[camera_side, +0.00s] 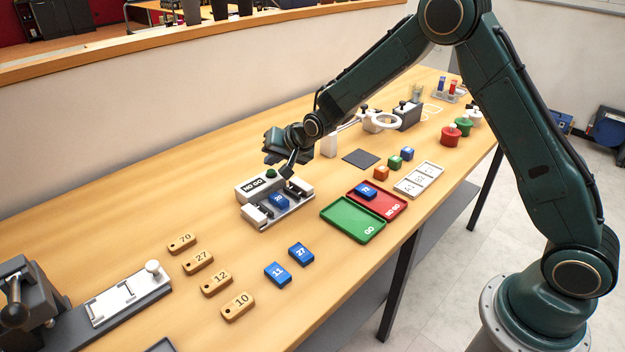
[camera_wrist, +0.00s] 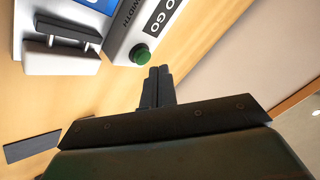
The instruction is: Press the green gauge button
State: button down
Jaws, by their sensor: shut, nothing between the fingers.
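The green gauge button (camera_side: 271,174) sits on the top of the pale gauge box (camera_side: 247,190), beside its "NO GO" display. In the wrist view the green button (camera_wrist: 140,54) shows clear of the fingers, at the end of the box next to the dark label. My gripper (camera_side: 290,168) is shut and empty, with its fingertips pointing down just right of the button in the side view. In the wrist view my gripper (camera_wrist: 158,72) shows its two fingers together, close beside the button. They look apart from it. A blue block (camera_side: 279,201) lies in the gauge between the jaws.
A green GO tray (camera_side: 352,220) and a red NO GO tray (camera_side: 398,207) holding a blue block lie right of the gauge. Two blue blocks (camera_side: 277,273) and several wooden number tags (camera_side: 216,283) lie in front. A dark pad (camera_side: 361,158) lies behind.

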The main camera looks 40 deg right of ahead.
jog(key=shift+r, duration=2.45)
jog(key=s+d+r+n+g, duration=0.1)
jog(key=s+r+n, duration=0.1)
jog(key=s+r, duration=0.65)
jog(key=s+d+r+n+g, duration=0.1)
jog(key=s+d+r+n, duration=0.1)
jog(key=s+r, duration=0.65)
jog(key=s+f+n+g+h, duration=0.1)
jog(key=s+f+n, duration=0.2)
jog(key=s, duration=2.3)
jog(key=shift+s+d+f+n+g, duration=0.2)
jog(key=shift+d+n+g, duration=0.1)
jog(key=shift+d+n, duration=0.15)
